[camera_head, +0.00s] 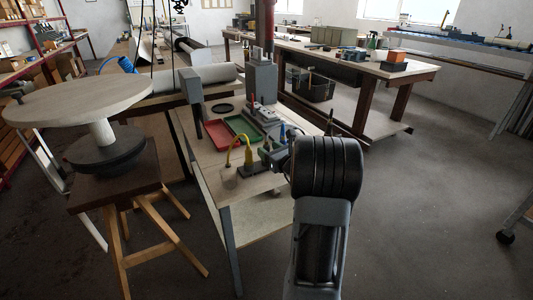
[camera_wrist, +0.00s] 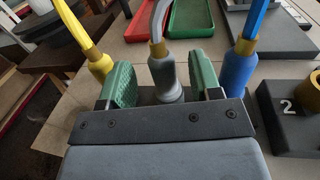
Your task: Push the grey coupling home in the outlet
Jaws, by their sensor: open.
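The grey coupling (camera_wrist: 165,78), with a brass collar and a grey hose rising from it, stands in the middle of the wrist view. My gripper (camera_wrist: 160,86) is open, with one green finger pad on each side of the coupling and a narrow gap on both sides. The coupling's lower end and its outlet are hidden behind the gripper body, so I cannot tell how deep it sits. A yellow coupling (camera_wrist: 101,64) is left of the pads and a blue coupling (camera_wrist: 238,66) is right of them. In the head view my arm mostly hides the gripper.
A dark block marked 2 (camera_wrist: 288,120) with a brass fitting is at the right of the wrist view. A red tray (camera_head: 218,136) and a green tray (camera_head: 243,126) lie farther back on the bench (camera_head: 240,187). A grey machine column (camera_head: 262,78) stands behind them.

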